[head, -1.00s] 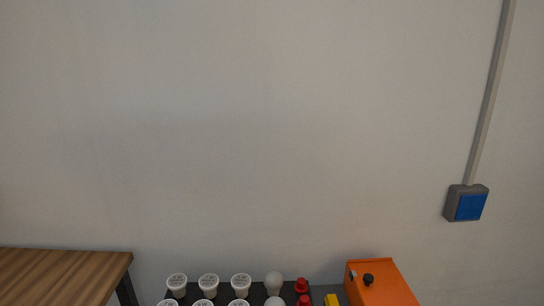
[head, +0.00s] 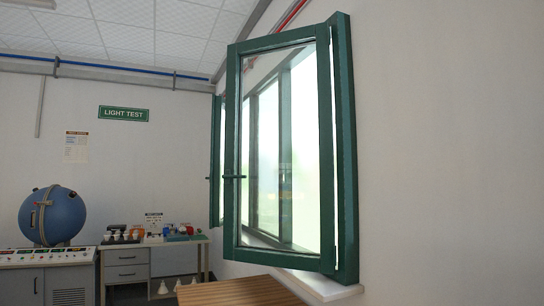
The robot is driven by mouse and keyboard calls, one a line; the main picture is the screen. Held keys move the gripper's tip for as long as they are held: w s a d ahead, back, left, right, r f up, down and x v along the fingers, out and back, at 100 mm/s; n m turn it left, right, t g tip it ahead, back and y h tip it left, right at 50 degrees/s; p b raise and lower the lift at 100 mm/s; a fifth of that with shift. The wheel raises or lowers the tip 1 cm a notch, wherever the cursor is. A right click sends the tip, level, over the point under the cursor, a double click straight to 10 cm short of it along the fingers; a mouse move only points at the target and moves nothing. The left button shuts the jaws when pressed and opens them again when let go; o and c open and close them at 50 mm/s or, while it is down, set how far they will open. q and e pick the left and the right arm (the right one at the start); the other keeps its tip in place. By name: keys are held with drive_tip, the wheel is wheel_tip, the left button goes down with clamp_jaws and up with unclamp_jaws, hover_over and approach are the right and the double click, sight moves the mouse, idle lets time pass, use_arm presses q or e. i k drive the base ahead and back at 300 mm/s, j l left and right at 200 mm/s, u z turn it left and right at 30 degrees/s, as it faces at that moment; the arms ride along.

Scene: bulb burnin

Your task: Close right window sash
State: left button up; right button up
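The right window sash (head: 326,150) is a green-framed glass pane. It stands swung open into the room, hinged at the green window frame (head: 345,140) on the right wall. A dark handle (head: 234,177) sits on its free left edge. Another green sash (head: 215,160) shows beyond it, farther along the same wall, and also appears swung inward. Neither of my grippers is in view.
A white sill (head: 318,284) juts out below the window. A wooden tabletop (head: 240,292) stands below the sash. A desk (head: 126,268) with bulbs, a blue sphere (head: 52,215) and a control console (head: 48,257) stand at the back left.

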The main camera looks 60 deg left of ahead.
sight(325, 262)
drive_tip(key=k+u, duration=0.15)
drive_tip(key=u, duration=1.75)
drive_tip(key=i+j+z, duration=0.1)
drive_tip(key=z, duration=0.75)
drive_tip(key=j+z, duration=0.25)
drive_tip(key=j, duration=0.15)
drive_tip(key=j+z, duration=0.3)
drive_tip(key=j, duration=0.15)
drive_tip(key=j+z, duration=0.2)
drive_tip(key=j, duration=0.75)
drive_tip(key=k+j+z, duration=0.1)
drive_tip(key=j+z, duration=0.15)
drive_tip(key=j, duration=0.65)
